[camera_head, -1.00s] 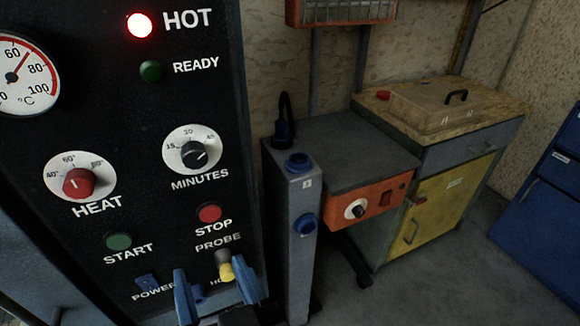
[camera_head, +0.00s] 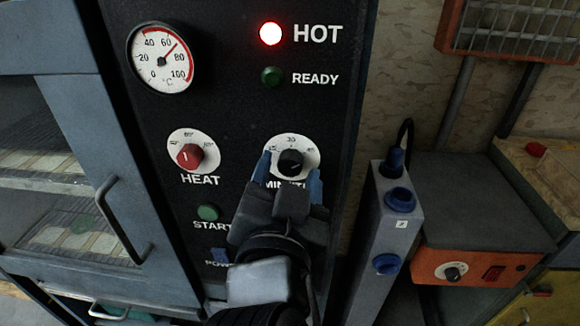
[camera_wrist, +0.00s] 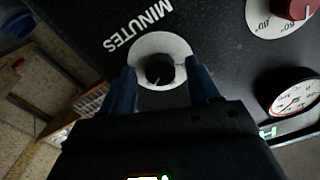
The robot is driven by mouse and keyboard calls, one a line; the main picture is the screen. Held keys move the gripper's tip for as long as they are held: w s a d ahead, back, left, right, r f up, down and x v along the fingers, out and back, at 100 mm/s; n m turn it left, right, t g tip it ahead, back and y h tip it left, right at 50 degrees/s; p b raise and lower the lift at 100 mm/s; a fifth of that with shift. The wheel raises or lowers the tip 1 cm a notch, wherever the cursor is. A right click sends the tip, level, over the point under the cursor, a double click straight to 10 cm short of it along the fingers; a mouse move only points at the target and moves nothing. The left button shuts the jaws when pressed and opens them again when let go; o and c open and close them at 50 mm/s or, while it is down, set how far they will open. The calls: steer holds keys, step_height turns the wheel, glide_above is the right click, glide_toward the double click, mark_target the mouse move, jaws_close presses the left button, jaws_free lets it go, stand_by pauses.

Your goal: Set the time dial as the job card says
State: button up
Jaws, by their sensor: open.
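The time dial, marked MINUTES, is a white disc (camera_head: 308,148) with a black knob (camera_head: 291,162) on the dark control panel (camera_head: 225,110). My gripper (camera_head: 290,176) is open in front of it, its blue fingers apart on the left and right of the knob. In the wrist view the knob (camera_wrist: 160,70) sits between and just beyond the fingertips (camera_wrist: 164,78), with the MINUTES label upside down. Contact cannot be told. The fingers and wrist hide part of the dial and the label in the head view. The knob's exact setting is unclear. No job card is readable.
The red HEAT knob (camera_head: 190,155) is left of the dial. The HOT lamp (camera_head: 270,33) glows red; the READY lamp (camera_head: 273,77) is dark. The gauge (camera_head: 162,60) reads between 60 and 80. A grey post (camera_head: 385,240) and orange-fronted unit (camera_head: 475,268) stand right.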

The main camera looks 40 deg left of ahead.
steer(key=shift+w+a, duration=0.15)
steer(key=shift+w, duration=0.15)
steer(key=shift+c, duration=0.4)
steer(key=c, duration=1)
steer(key=shift+o, duration=0.2)
steer(key=shift+n, duration=0.4)
steer(key=n+p, duration=0.1)
steer(key=n, duration=0.3)
steer(key=shift+n+p, duration=0.35)
steer(key=shift+n, duration=0.05)
steer(key=n+p, duration=0.1)
steer(key=n, duration=0.3)
steer(key=shift+r+p, duration=0.1)
steer(key=shift+p, duration=0.25)
steer(key=shift+n+p, duration=0.45)
steer(key=shift+n, duration=0.65)
